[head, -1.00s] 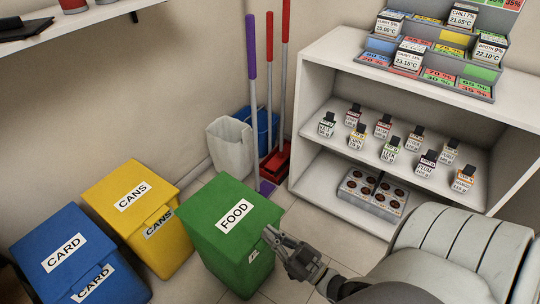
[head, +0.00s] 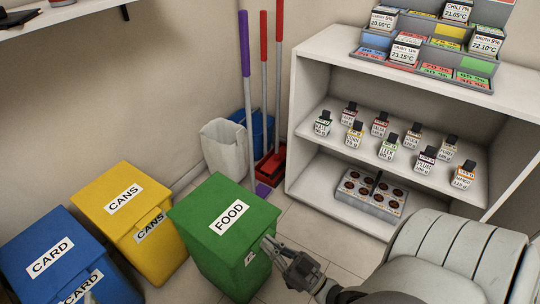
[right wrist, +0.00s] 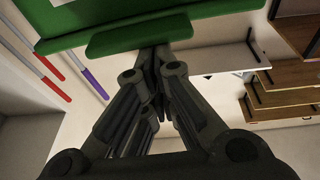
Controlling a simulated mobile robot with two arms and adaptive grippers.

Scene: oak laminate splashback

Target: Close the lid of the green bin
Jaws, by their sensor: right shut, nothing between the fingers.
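The green bin (head: 212,258) stands on the floor in the head view. Its lid (head: 255,213), labelled FOOD, lies flat on top, with no gap visible. My right gripper (head: 268,244) is shut and empty at the bin's right front side, just below the lid's edge. In the right wrist view its fingertips (right wrist: 156,58) are close to a green tab (right wrist: 140,32) on the bin; I cannot tell whether they touch.
A yellow CANS bin (head: 155,252) and blue CARD bin (head: 35,235) stand left of the green one. A white bin (head: 224,148) and long-handled tools (head: 245,90) stand behind. A white shelf (head: 310,120) with several small jars is at right. Tiled floor shows between.

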